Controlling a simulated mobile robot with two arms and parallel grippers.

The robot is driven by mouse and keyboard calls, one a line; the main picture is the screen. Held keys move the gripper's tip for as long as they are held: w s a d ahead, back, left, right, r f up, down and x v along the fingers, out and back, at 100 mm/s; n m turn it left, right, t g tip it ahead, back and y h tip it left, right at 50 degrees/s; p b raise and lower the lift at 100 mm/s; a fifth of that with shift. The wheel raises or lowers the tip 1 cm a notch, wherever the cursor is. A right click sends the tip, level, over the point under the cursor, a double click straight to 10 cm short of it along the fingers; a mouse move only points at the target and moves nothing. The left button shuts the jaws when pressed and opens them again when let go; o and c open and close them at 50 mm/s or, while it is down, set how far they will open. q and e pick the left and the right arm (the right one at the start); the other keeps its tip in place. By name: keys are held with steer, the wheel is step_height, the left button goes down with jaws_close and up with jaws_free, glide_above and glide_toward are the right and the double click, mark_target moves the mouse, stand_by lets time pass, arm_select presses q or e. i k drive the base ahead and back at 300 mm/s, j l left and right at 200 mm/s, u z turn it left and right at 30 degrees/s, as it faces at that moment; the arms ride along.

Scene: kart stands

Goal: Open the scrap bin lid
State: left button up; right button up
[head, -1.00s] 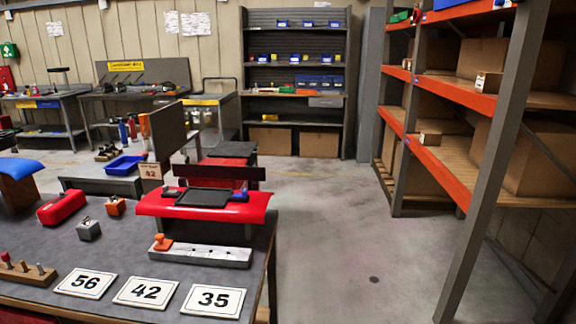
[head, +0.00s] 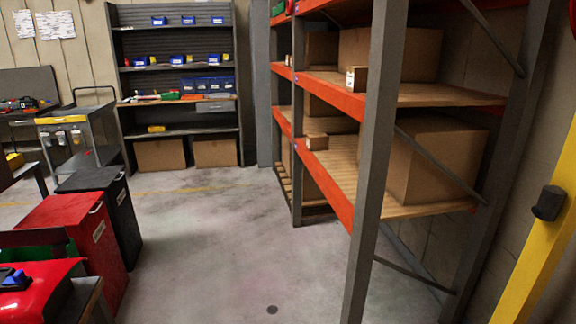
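Two bins stand on the floor at the left of the head view. One is a red bin (head: 104,241) with a pale label on its side; its flat red lid (head: 62,211) appears shut. Behind it is a black bin (head: 121,211) with a pale label, its dark lid (head: 90,179) also lying flat. The labels are too small to read, so I cannot tell which is the scrap bin. Neither of my grippers is in view.
A red kart part (head: 40,290) on a bench fills the lower left corner. A grey cart (head: 85,130) stands behind the bins. Orange-beamed racking (head: 345,200) with cardboard boxes runs along the right. A yellow post (head: 540,245) is far right. Open floor (head: 235,240) lies between.

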mark_target(70, 210)
steer(key=i+u, duration=0.25)
steer(key=i, duration=0.45)
steer(key=i+l+u, duration=0.15)
steer(key=i+u, duration=0.15)
steer(key=i, duration=0.35)
steer(key=i+u, duration=0.2)
steer(key=i, duration=2.2)
steer(key=i+l, duration=0.1)
steer(key=i, duration=1.1)
steer(key=i+l, duration=0.1)
steer(key=i, duration=1.05)
steer(key=i+j+u, duration=0.15)
steer(key=i, duration=0.95)
steer(key=i+j+u, duration=0.15)
steer(key=i, duration=0.9)
